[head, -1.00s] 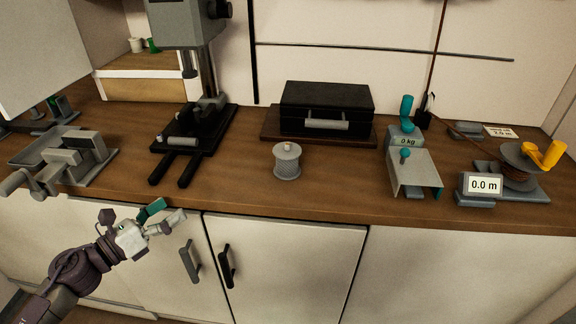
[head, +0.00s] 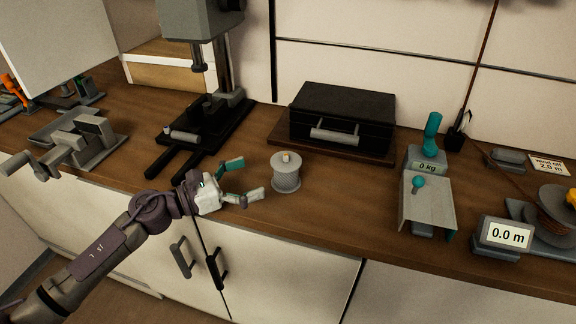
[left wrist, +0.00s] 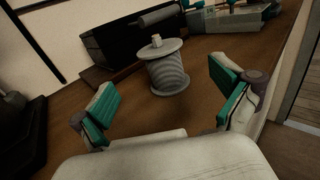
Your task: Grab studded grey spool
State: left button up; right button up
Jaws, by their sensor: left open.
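The studded grey spool (head: 286,174) stands upright on the wooden counter, with a small pale knob on its top. In the left wrist view the spool (left wrist: 168,70) is ahead, between and beyond the two fingers. My left gripper (head: 246,180) is open and empty, with teal pads on its fingers. It is just left of the spool at the counter's front edge, its fingers pointing toward it and apart from it. In the left wrist view the open gripper (left wrist: 165,105) has nothing between its fingertips. My right gripper is not in view.
A black case (head: 343,118) stands on a board behind the spool. A drill press (head: 205,115) is at the back left. A grey scale (head: 428,195) and a winder with a 0.0 m display (head: 505,235) are to the right.

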aim_at(285, 166)
pick_arm(q)
jog(key=x, duration=0.2)
jog(key=shift+w+d, duration=0.2)
jog(key=shift+d, duration=0.15)
jog(key=shift+w+d+p, duration=0.3)
jog(key=shift+d+p, duration=0.1)
jog(key=shift+d, duration=0.15)
jog(key=x, duration=0.1)
jog(key=p+x, duration=0.1)
jog(key=x, duration=0.2)
jog(key=shift+w+d+f+p, duration=0.15)
jog(key=shift+d+f+p, duration=0.2)
jog(key=shift+d, duration=0.05)
jog(key=shift+a, duration=0.15)
jog(key=shift+c, duration=0.8)
jog(key=c, duration=1.3)
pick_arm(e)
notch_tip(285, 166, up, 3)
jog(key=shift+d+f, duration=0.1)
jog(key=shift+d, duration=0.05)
pick_arm(q)
jog(key=shift+r, duration=0.1)
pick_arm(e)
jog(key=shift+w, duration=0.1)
